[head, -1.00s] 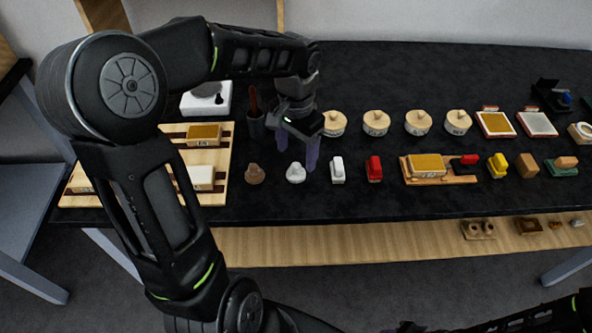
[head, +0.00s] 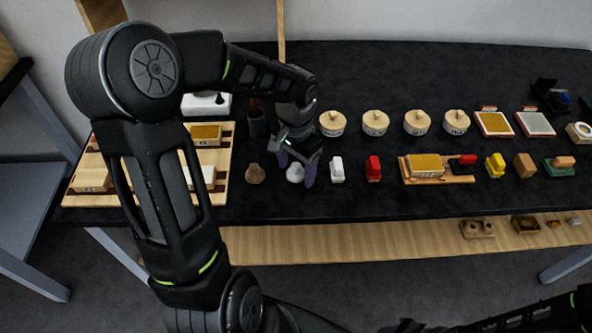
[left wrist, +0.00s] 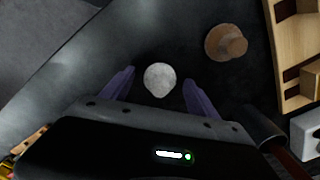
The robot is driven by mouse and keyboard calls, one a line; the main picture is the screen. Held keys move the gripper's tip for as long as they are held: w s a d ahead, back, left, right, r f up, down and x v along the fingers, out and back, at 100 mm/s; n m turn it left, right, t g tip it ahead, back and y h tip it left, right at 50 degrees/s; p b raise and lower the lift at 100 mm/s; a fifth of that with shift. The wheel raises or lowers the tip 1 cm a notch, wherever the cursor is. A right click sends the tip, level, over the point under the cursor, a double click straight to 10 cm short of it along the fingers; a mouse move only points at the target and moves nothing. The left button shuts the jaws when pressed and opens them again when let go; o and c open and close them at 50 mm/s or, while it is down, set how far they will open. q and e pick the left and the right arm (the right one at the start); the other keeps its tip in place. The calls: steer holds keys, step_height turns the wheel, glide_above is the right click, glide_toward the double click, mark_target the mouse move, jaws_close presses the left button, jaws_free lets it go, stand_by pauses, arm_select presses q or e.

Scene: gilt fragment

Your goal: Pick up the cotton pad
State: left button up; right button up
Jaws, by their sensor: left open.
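The cotton pad (head: 295,173) is a small white rounded lump on the black table, partly covered by my gripper in the head view. In the left wrist view the cotton pad (left wrist: 160,79) lies between and just beyond the two purple fingertips. My left gripper (head: 296,172) is open and empty, pointing down over the pad, with its fingers apart on either side (left wrist: 159,84). I cannot tell whether the fingers touch the table. My right gripper is not clearly in view; only a dark part of my right arm shows at the lower right.
A brown knobbed piece (head: 255,174) stands left of the pad, and a white block (head: 337,170) close on its right. A red block (head: 373,168) is farther right. A wooden tray (head: 222,186) lies left, a dark cup (head: 257,126) behind. The table's front strip is clear.

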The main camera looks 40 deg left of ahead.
mark_target(296, 165)
arm_select(q)
steer(key=shift+c, duration=0.6)
steer(key=c, duration=1.3)
steer(key=shift+r, duration=0.15)
step_height(296, 165, up, 10)
steer(key=shift+f+b, duration=0.1)
steer(key=shift+b, duration=0.35)
